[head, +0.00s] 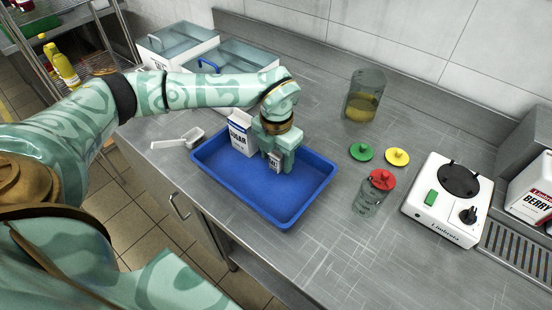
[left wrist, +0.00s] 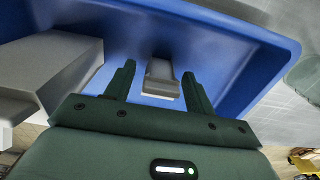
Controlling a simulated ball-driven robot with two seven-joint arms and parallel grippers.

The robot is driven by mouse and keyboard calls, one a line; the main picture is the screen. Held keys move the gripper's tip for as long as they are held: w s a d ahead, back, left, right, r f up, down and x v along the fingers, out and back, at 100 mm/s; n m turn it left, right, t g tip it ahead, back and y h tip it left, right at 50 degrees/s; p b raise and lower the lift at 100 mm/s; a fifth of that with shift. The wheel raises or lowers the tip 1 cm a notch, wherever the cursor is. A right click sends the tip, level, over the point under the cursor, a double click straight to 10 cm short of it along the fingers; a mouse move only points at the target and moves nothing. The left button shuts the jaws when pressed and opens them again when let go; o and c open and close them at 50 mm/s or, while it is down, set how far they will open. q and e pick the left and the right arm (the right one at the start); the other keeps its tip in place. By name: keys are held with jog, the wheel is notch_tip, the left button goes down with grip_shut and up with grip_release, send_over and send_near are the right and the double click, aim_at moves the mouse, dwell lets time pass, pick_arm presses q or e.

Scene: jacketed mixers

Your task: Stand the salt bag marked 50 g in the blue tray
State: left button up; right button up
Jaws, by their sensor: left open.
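The blue tray (head: 303,202) lies on the steel counter. A small white bag (head: 274,163) with partly hidden dark lettering stands in it; its weight mark cannot be read. My left gripper (head: 281,159) is over the bag and hides part of it. In the left wrist view the small bag (left wrist: 160,86) shows between the two open fingers (left wrist: 158,72), with gaps on both sides, above the tray's blue floor (left wrist: 222,60). My right gripper is not in view.
A sugar carton (head: 241,132) stands in the tray just left of my gripper. A scoop (head: 179,139) lies left of the tray. A jar with a red lid (head: 371,192), green (head: 361,152) and yellow (head: 397,156) lids, and a mixer base (head: 446,200) are to the right.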

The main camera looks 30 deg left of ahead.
aim_at(276, 154)
pick_arm(q)
notch_tip(276, 154, up, 10)
jog(key=p, duration=0.2)
jog(key=shift+r+p, duration=0.25)
jog(key=shift+p, duration=0.1)
